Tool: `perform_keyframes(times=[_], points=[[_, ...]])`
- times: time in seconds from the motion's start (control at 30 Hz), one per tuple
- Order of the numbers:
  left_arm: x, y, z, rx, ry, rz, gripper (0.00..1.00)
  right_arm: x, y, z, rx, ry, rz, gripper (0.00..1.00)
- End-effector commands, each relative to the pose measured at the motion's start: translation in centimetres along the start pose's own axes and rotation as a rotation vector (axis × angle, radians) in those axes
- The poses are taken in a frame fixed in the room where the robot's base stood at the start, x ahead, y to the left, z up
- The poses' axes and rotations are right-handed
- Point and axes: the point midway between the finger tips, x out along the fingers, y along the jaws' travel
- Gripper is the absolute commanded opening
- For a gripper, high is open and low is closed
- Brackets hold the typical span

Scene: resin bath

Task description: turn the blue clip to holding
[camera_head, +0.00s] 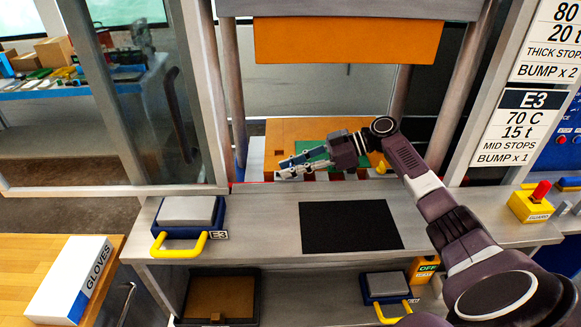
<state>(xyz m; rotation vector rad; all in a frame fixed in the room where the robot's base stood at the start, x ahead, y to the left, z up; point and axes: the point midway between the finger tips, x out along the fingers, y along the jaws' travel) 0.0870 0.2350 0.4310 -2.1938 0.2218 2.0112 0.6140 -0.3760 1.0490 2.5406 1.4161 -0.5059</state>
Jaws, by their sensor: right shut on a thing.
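My right gripper (304,163) reaches in from the right to the front edge of the press opening. Its fingers point left and are shut on a small blue part (300,156), which looks like the blue clip. The fingers cover much of the clip, and I cannot tell its turned position. Behind the gripper is an orange-brown block (290,130) with a green piece (316,150) on it. My left gripper is not in view.
An orange upper block (345,42) hangs above, between metal posts. A black mat (350,227) and a blue E3 block with a yellow handle (180,246) lie on the grey bench. A yellow guard switch (530,205) is at right, a gloves box (70,280) at left.

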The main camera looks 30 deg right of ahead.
Motion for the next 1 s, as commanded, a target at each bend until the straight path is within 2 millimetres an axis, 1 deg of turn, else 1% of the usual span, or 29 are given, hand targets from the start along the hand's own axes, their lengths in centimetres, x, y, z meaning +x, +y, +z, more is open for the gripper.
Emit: perform_keyframes(times=[0.27, 0.57, 0.77, 1.0], points=[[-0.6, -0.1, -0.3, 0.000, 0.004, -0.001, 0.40, 0.0, -0.1, 0.0, 0.026, -0.002, 0.066, 0.00], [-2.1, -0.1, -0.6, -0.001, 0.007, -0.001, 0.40, -0.1, -0.2, -0.2, 0.102, -0.001, 0.248, 0.00], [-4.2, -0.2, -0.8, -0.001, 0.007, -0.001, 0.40, -0.2, -0.2, -0.5, 0.171, 0.001, 0.415, 0.00], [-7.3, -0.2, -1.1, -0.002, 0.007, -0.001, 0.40, -0.2, -0.2, -0.7, 0.242, 0.001, 0.585, 0.00]])
